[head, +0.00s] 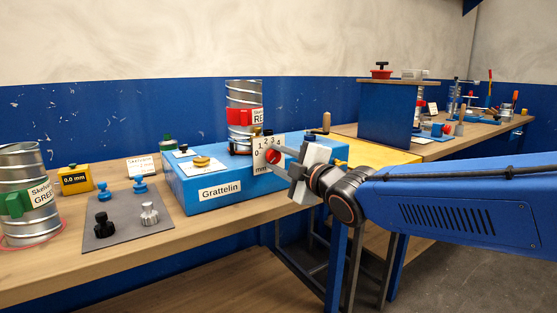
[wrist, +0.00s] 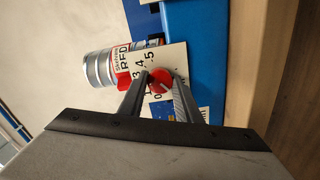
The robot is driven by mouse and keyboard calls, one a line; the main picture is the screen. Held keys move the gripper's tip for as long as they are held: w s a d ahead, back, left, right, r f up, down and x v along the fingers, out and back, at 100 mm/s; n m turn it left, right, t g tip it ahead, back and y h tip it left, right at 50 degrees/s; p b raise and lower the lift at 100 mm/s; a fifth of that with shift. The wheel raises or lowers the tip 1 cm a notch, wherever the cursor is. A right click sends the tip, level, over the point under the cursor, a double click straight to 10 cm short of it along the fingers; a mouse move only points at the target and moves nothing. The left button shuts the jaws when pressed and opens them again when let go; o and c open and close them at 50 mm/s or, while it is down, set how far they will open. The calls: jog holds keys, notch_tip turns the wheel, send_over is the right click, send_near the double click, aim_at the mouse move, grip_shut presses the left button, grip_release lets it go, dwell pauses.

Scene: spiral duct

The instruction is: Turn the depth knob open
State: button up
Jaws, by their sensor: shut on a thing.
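The depth knob (wrist: 160,83) is red and round, with a pale pointer mark on it. It sits in front of a white scale plate (wrist: 172,58) with numbers and "mm", on the blue box labelled "Grattelin" (head: 215,190). In the head view a bit of the red knob (head: 271,154) shows at the fingertips. My gripper (head: 281,158) reaches in from the right and is shut on the knob. In the wrist view the two fingers (wrist: 161,80) lie on either side of it. The exact pointer reading is too small to tell.
A spiral duct with a red clamp (head: 240,117) stands behind the scale plate. A grey mat (head: 122,222) with blue, black and silver knobs lies left of the box. A green-clamped duct (head: 25,195) and a yellow "0.0 mm" gauge (head: 75,180) stand farther left.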

jog(key=n, duration=0.5)
jog(key=shift+f+n, duration=0.1)
jog(key=shift+n, duration=0.2)
jog(key=n, duration=0.5)
jog(key=shift+n, duration=0.3)
jog(key=o, duration=1.1)
jog(key=shift+c, duration=0.2)
jog(key=shift+s, duration=0.1)
jog(key=shift+s+d, duration=0.4)
jog(key=shift+s, duration=0.05)
jog(key=v, duration=1.6)
